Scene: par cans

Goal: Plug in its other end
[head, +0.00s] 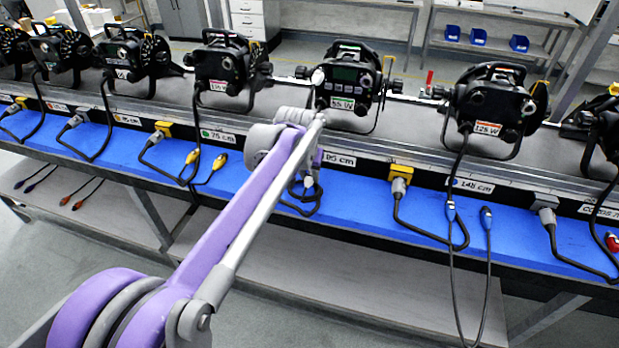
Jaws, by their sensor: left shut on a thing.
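My left arm reaches in from the lower left to the bench edge in the middle. My left gripper (314,163) points down there, largely hidden behind my own arm links. It is shut on what looks like a pale plug (308,182) of a black cable (302,210) looped on the blue strip. The exact grip is too small to tell. Behind it stands a par can (348,90) with a display and a 55 W label. The socket to the left of the 90 cm label (338,160) is hidden by my arm. My right gripper is out of view.
More par cans (490,105) stand along the bench (350,210) on both sides. A yellow socket with a plug (400,173) is to the right. Loose blue connectors (486,217) and yellow connectors (192,157) lie or hang nearby. Spare cables (85,195) lie on the lower shelf.

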